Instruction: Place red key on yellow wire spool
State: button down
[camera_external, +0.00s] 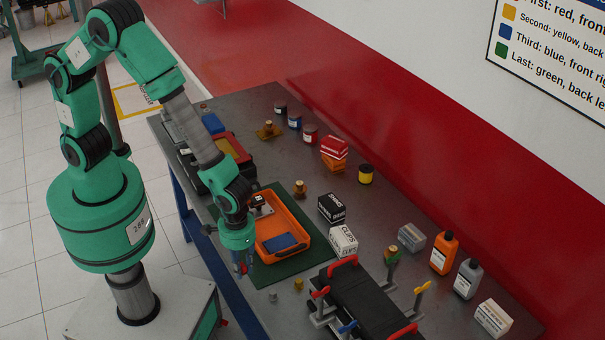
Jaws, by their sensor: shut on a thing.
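The yellow wire spool (366,175) is a small yellow cylinder with dark ends. It stands upright on the grey bench, towards the back, with nothing visible on top. My gripper (242,266) points down at the bench's front edge, left of the orange tray and well away from the spool.
An orange tray (303,243) with a blue item lies on a green mat (265,276). Boxes (331,208) and (344,241) stand between tray and spool. Bottles (444,252) stand at the right.

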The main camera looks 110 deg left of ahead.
aim_at(242, 264)
notch_tip(242, 264, up, 8)
jog(key=shift+r, duration=0.15)
jog(key=w+a+n+p, duration=0.1)
jog(key=w+a+n, duration=0.25)
jog(key=a, duration=0.55)
jog(key=w+a+r+n+p, duration=0.1)
jog(key=w+a+n, duration=0.1)
jog(key=w+a, duration=0.45)
jog(key=w+a+n+p, duration=0.1)
jog(key=w+a+n, duration=0.2)
jog(key=a, duration=0.7)
jog(key=a+f+n+t+y+p, duration=0.15)
jog(key=a+n, duration=0.65)
jog(key=a, duration=2.2)
jog(key=f, duration=0.4)
jog(key=shift+s+d+f, duration=0.15)
jog(key=shift+s+f, duration=0.15)
jog(key=shift+s, duration=0.1)
